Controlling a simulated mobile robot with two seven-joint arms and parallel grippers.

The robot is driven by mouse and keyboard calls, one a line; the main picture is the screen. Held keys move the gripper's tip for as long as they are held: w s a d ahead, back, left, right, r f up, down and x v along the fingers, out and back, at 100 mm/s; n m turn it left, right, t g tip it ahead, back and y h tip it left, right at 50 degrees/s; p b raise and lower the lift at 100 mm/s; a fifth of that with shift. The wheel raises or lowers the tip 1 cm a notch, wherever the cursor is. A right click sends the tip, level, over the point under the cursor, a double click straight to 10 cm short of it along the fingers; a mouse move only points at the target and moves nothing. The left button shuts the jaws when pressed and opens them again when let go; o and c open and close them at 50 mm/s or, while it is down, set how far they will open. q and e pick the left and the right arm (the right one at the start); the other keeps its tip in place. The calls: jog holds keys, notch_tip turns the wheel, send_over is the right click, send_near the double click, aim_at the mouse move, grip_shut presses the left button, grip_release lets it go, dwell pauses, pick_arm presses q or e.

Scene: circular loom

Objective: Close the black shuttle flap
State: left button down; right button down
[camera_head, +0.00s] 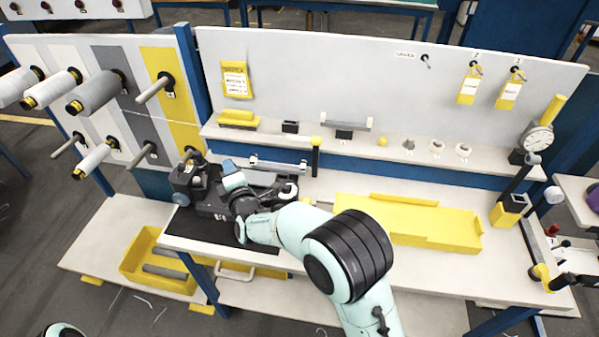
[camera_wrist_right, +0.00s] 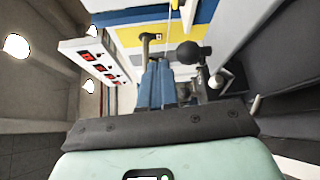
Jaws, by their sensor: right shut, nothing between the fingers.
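The black shuttle (camera_head: 208,205) is a dark mechanism on a black mat at the left end of the bench in the head view. My right arm reaches over it from the lower right and hides part of it. My right gripper (camera_head: 228,165) is above the shuttle's back part, and its blue fingers are shut with nothing between them. In the right wrist view the fingers (camera_wrist_right: 158,82) lie close together, left of a dark round knob (camera_wrist_right: 188,52). I cannot make out the flap or whether the fingers touch the shuttle. My left gripper is out of view.
Spools of thread (camera_head: 95,92) stick out from the panel at left. A yellow tray (camera_head: 410,220) lies on the bench to the right. A narrow shelf (camera_head: 370,145) with small parts runs behind. A yellow bin (camera_head: 140,250) sits on the low left shelf.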

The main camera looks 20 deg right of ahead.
jog(key=shift+w+a+f, duration=0.25)
jog(key=shift+a+f, duration=0.05)
jog(key=shift+f, duration=0.4)
dwell(0.4)
